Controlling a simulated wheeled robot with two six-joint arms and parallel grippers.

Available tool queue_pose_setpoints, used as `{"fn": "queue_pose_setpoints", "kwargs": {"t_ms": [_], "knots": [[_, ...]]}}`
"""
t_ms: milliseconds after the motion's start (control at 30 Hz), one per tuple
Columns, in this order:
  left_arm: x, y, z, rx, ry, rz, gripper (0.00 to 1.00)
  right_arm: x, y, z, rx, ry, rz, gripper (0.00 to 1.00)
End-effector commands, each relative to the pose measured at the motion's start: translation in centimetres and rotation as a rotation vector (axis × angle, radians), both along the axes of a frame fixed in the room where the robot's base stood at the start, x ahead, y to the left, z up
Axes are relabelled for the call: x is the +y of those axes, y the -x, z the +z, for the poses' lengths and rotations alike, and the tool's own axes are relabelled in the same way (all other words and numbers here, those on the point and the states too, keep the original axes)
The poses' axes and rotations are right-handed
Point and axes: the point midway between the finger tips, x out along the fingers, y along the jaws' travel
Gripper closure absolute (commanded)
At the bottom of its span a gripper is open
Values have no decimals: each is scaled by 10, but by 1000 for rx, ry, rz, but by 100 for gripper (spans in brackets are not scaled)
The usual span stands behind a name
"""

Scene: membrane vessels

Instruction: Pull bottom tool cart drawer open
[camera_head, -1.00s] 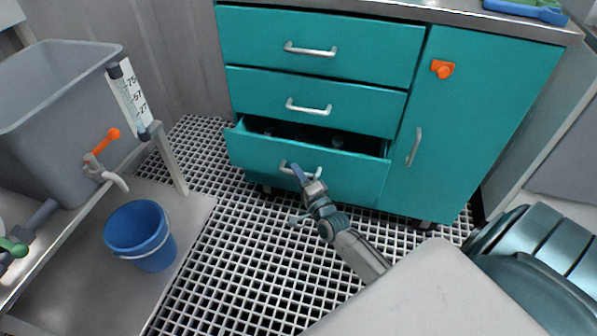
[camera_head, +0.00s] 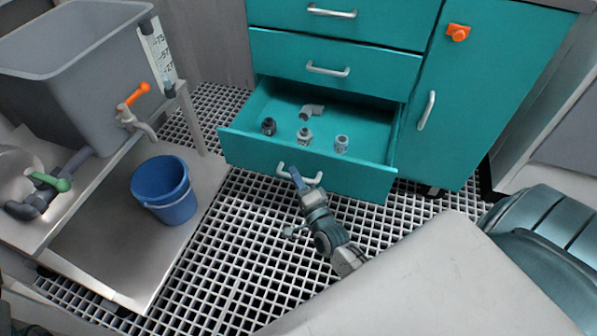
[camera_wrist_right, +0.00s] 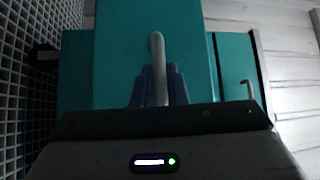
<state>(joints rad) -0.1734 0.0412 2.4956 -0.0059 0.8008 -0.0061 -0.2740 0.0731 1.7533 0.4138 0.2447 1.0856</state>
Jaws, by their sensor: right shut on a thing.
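The teal bottom drawer (camera_head: 250,151) of the tool cart (camera_head: 490,100) is pulled well out. Several grey and dark pipe fittings lie inside it, one of them an elbow (camera_head: 312,110). My right gripper (camera_head: 297,178) is at the drawer front, shut on its silver bar handle (camera_head: 284,172). In the right wrist view the handle (camera_wrist_right: 157,55) stands between the two blue fingers (camera_wrist_right: 157,88), with the teal drawer front (camera_wrist_right: 120,50) behind it. My left gripper is not in view.
The middle drawer (camera_head: 290,55) and the cupboard door (camera_head: 465,120) are shut. A blue bucket (camera_head: 165,190) stands at left on the low shelf of a rack with a grey tank (camera_head: 80,80). The grating floor (camera_head: 235,260) before the drawer is open.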

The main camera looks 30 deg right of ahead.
Motion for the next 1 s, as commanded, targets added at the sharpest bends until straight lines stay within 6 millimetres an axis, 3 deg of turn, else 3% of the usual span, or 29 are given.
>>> {"fn": "queue_pose_setpoints", "kwargs": {"t_ms": [333, 367, 467, 800, 1000], "knots": [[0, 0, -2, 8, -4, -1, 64, 1, 1, -1, 1, 0, 0, 100], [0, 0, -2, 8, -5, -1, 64, 1, 1, -1, 1, 0, 0, 86], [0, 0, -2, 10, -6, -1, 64, 1, 1, -1, 1, 0, 0, 66], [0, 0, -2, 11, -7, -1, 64, 1, 4, -1, 1, 0, 0, 66], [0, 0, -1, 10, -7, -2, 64, 3, 32, -5, 4, 1, 0, 66]]}}
